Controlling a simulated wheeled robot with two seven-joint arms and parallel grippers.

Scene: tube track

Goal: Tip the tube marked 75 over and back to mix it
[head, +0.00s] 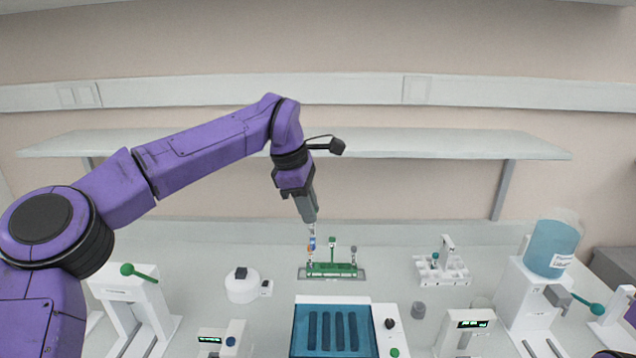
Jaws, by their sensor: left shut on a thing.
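My left gripper (312,227) points down and is shut on a small tube (312,244) with blue and orange on it. The tube is about upright, over the left part of a green rack (332,270). I cannot tell whether its lower end is in the rack or just above it. The mark on the tube is too small to read, so I cannot confirm 75. My right gripper is not in view.
A blue-topped device with dark slots (318,310) stands in front of the rack. A white holder (441,270) is to the right, with a blue bottle (552,248) on a stand beyond it. A round white device (242,290) is to the left. A shelf (400,146) runs behind.

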